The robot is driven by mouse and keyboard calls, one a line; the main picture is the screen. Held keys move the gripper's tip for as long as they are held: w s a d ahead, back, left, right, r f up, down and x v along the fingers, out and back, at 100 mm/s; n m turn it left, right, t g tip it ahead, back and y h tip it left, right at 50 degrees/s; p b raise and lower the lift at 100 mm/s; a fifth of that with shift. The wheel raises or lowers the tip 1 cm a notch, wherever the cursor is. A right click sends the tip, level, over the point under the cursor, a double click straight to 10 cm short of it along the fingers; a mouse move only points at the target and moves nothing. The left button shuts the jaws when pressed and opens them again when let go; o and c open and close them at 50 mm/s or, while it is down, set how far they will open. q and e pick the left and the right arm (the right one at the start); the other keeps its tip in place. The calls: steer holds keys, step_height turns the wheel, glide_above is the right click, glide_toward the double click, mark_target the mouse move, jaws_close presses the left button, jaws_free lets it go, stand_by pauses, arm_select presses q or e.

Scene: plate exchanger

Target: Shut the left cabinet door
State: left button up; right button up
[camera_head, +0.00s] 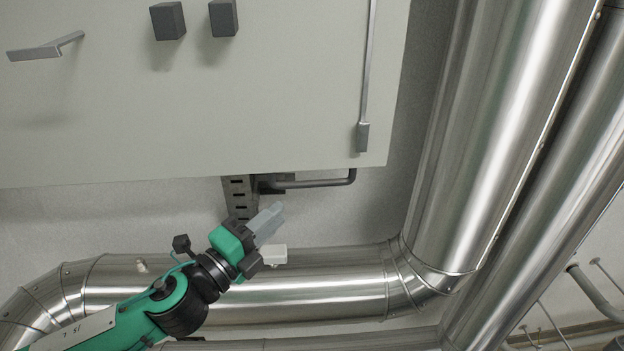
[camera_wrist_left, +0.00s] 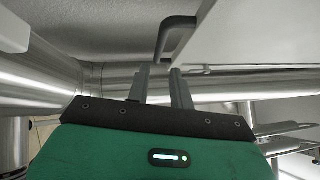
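A large light grey cabinet front (camera_head: 200,110) fills the top left of the head view. It carries a grey lever handle (camera_head: 45,50), two dark blocks and a long vertical rod. A dark bar handle (camera_head: 315,183) shows just below its lower edge; in the wrist view a dark curved handle (camera_wrist_left: 174,36) joins a white panel (camera_wrist_left: 240,35). I cannot tell how far the left door stands open. My left gripper (camera_head: 274,212) is below the cabinet, apart from the bar handle. In the wrist view its fingers (camera_wrist_left: 160,75) are apart with nothing between them. My right gripper is out of view.
Thick shiny pipes (camera_head: 500,130) run down the right side. Another horizontal pipe (camera_head: 330,282) passes behind my left gripper. A slotted bracket (camera_head: 239,197) and a small white box (camera_head: 273,254) are near the gripper. Bare wall shows left of the bracket.

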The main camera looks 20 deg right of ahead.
mark_target(312, 184)
arm_select(q)
steer(key=p+x, duration=0.3)
steer(key=x, duration=0.8)
steer(key=shift+w+d, duration=0.1)
steer(key=shift+w, duration=0.05)
steer(key=shift+f, duration=0.1)
jaws_close()
